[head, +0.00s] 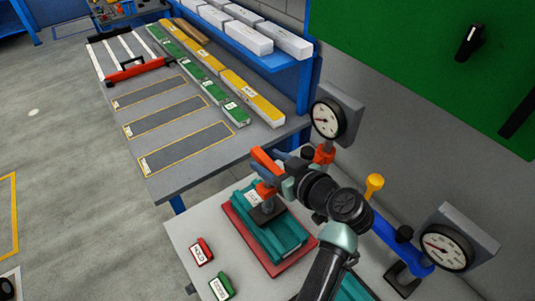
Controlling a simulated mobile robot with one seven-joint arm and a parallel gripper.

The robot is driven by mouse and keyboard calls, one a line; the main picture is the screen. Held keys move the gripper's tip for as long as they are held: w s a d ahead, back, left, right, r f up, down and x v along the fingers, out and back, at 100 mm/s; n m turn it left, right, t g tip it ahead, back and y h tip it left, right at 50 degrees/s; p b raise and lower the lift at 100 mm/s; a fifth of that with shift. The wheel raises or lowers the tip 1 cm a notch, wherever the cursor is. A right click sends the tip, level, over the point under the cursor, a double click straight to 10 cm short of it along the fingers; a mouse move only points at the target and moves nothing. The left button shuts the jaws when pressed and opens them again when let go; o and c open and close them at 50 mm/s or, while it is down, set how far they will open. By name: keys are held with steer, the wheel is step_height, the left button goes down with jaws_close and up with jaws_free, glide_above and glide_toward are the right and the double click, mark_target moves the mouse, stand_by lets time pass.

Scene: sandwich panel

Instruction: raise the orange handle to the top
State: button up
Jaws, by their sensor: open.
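The orange handle (264,160) shows in the head view as a short orange bar at the left end of the left press. An orange stem (266,190) below it leads to a dark pad (268,210) over a teal mould (285,236) on a red base (243,236). My gripper (273,174) is open and beside the handle, coming from the right. Its fingers overlap the handle in the picture, so I cannot tell whether they touch it. My wrist hides much of the lever and its pivot.
A round gauge (326,119) stands behind the left press. On the right are a blue lever (387,231) with a yellow knob (375,183) and a second gauge (444,247). A red tag (201,252) and green tag (221,287) lie at the front left. A panel table (190,180) stands behind.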

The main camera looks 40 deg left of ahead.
steer(key=shift+w+a+f, duration=0.2)
steer(key=shift+a, duration=0.25)
jaws_close()
stand_by(1.2)
